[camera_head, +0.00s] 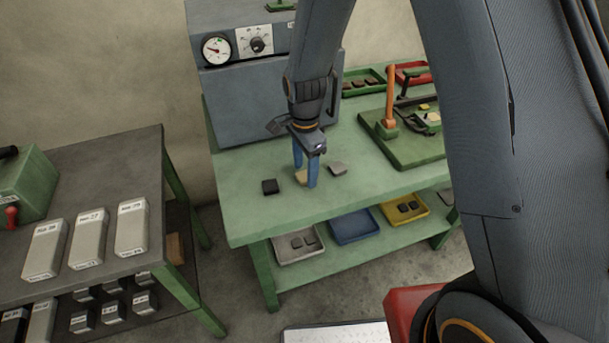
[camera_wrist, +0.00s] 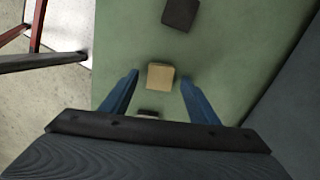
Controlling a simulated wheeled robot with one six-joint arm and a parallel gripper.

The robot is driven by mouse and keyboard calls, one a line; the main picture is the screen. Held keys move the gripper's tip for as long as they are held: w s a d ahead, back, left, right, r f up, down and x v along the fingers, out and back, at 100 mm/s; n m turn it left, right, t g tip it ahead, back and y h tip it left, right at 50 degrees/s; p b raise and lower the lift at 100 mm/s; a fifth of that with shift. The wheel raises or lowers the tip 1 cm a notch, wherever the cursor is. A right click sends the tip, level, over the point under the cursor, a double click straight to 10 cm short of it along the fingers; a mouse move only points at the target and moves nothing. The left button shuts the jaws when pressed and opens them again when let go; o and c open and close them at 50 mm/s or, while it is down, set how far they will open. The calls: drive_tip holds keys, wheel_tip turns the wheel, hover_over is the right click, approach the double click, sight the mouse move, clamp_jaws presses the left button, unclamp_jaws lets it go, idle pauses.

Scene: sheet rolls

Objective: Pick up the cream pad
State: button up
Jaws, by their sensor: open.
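The cream pad (camera_wrist: 160,77) is a small tan block lying flat on the green table (camera_head: 250,215). In the head view the cream pad (camera_head: 301,177) is partly hidden behind my gripper's fingers. My gripper (camera_head: 305,178) points down over it with its two blue fingers apart. In the wrist view my gripper (camera_wrist: 159,88) is open, with one finger to each side of the pad and clear gaps between. Nothing is held. I cannot tell exactly how high the fingertips are above the table.
A black pad (camera_head: 270,187) lies left of the cream pad and a light grey pad (camera_head: 338,168) lies close on the right. A grey machine (camera_head: 262,105) with a gauge stands behind. A green fixture board (camera_head: 400,152) with an orange lever stands right. The table's front is clear.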

sight(305, 175)
drive_tip(key=shift+f, duration=0.5)
drive_tip(key=c, duration=1.1)
drive_tip(key=shift+r, duration=0.1)
wheel_tip(305, 175, up, 10)
drive_tip(key=shift+f+b, duration=0.1)
drive_tip(key=shift+b, duration=0.95)
